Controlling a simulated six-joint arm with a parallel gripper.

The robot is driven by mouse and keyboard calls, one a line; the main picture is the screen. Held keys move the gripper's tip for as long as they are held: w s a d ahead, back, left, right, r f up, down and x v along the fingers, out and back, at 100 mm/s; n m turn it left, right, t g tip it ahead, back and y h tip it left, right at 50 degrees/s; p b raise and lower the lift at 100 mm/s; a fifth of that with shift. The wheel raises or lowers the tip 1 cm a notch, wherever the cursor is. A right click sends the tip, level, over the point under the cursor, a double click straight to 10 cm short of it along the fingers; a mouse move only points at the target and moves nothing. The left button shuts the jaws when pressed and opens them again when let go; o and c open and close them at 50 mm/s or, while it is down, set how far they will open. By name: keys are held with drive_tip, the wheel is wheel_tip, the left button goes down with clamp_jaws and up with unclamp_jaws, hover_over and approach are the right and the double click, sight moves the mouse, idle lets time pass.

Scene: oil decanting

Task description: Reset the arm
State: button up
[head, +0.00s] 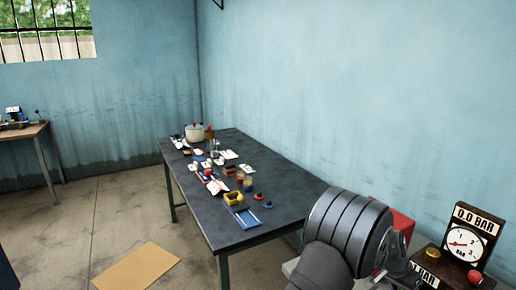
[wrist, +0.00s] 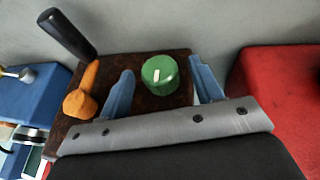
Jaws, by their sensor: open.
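My gripper (wrist: 161,68) is open in the wrist view, with its two blue fingers apart and nothing held between them. A green knob (wrist: 160,76) with a white mark shows between the fingers, on top of a dark brown box (wrist: 185,62). I cannot tell whether the fingers touch the box. In the head view, my grey arm fills the lower right, and my gripper's fingers cannot be made out there.
Left of the fingers is an orange lever (wrist: 82,97) with a black handle (wrist: 66,34). A red case (wrist: 285,85) is at right, a blue box (wrist: 35,90) at left. A "0.0 BAR" gauge (head: 465,242) stands beside my arm. The dark table (head: 290,190) holds several small items.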

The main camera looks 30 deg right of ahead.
drive_tip(key=shift+s+t, duration=0.2)
drive_tip(key=shift+t, duration=0.6)
drive_tip(key=v, duration=1.4)
